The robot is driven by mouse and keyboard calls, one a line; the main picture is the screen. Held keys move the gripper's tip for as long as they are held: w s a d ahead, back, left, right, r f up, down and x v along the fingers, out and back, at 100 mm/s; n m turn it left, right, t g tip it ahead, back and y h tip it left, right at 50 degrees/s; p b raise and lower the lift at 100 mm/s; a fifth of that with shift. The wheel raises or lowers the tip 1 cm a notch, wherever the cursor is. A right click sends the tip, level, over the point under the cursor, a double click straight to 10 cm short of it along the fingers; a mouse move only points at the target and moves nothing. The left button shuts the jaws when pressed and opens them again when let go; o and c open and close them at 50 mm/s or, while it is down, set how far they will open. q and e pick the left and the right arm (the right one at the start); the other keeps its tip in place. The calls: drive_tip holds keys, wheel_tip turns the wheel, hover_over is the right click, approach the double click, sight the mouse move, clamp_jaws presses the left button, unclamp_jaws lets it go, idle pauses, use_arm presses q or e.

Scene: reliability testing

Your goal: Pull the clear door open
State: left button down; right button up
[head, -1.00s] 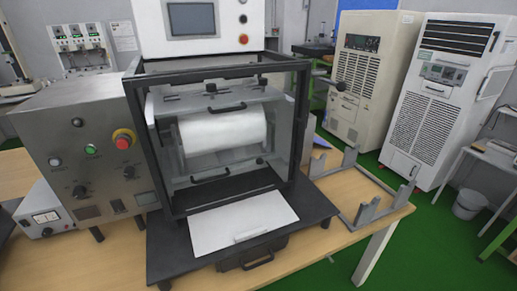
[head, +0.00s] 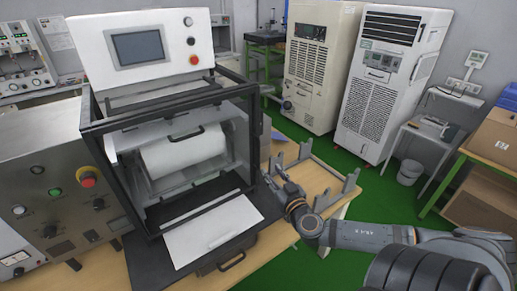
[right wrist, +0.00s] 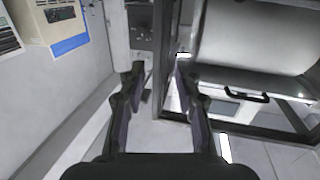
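The machine has a black frame (head: 95,130) around a large white roll (head: 185,152). The clear door is see-through, so its edges are hard to make out; a black handle (head: 187,133) shows in front of the roll. In the right wrist view a black handle (right wrist: 246,96) shows at the right, and the frame runs down beside my fingers. My right gripper (head: 277,184) is just right of the frame's lower front corner. Its fingers (right wrist: 158,74) are apart with nothing held between them. Contact with the door cannot be made out. My left gripper is out of view.
A white plate (head: 212,228) lies on the black base in front of the frame. A control box (head: 50,190) with a red button stands left. A grey metal stand (head: 318,172) is on the wooden table, right of the machine. Green floor lies beyond.

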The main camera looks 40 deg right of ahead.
sight(259, 155)
drive_tip(key=shift+y, duration=0.3)
drive_tip(key=b+x, duration=0.2)
drive_tip(key=x, duration=0.1)
drive_tip(key=b+x, duration=0.1)
drive_tip(key=x, duration=0.1)
drive_tip(key=shift+a+r, duration=0.25)
drive_tip(key=shift+a, duration=0.05)
drive_tip(key=x, duration=0.4)
drive_tip(key=shift+r, duration=0.4)
drive_tip(key=shift+x, duration=0.75)
drive_tip(key=shift+a+f, duration=0.1)
clamp_jaws()
